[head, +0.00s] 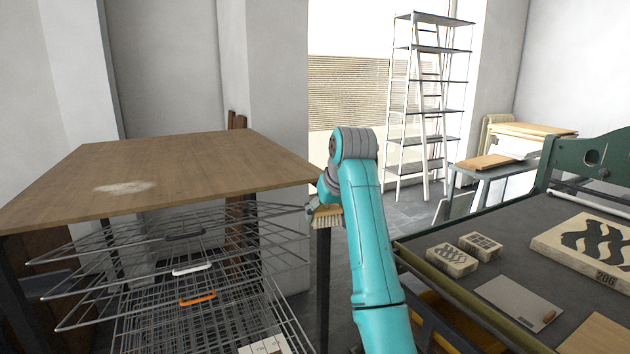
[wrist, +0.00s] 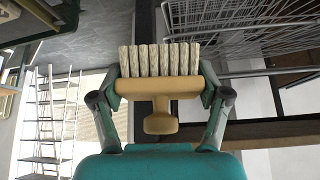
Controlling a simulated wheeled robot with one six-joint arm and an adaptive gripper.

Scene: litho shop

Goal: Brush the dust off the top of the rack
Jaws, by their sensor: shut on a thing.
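The rack has a brown wooden top (head: 200,165) at the left of the head view, with wire shelves below it. A pale patch of dust (head: 124,187) lies on the left part of that top. A brush with a tan wooden body (wrist: 158,88) and pale bristles is between the fingers of my gripper (wrist: 160,95) in the wrist view. My gripper is shut on the brush. In the head view the brush (head: 327,218) shows beside the top's right corner, bristles down, lower than the top; my arm partly hides it.
The wire shelves (head: 190,268) have dark, white and orange handles. A press bed (head: 500,240) with stone blocks (head: 452,259) and a sheet (head: 518,303) stands at the right. A tall shelf unit (head: 430,110) stands at the back. The wooden top is otherwise bare.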

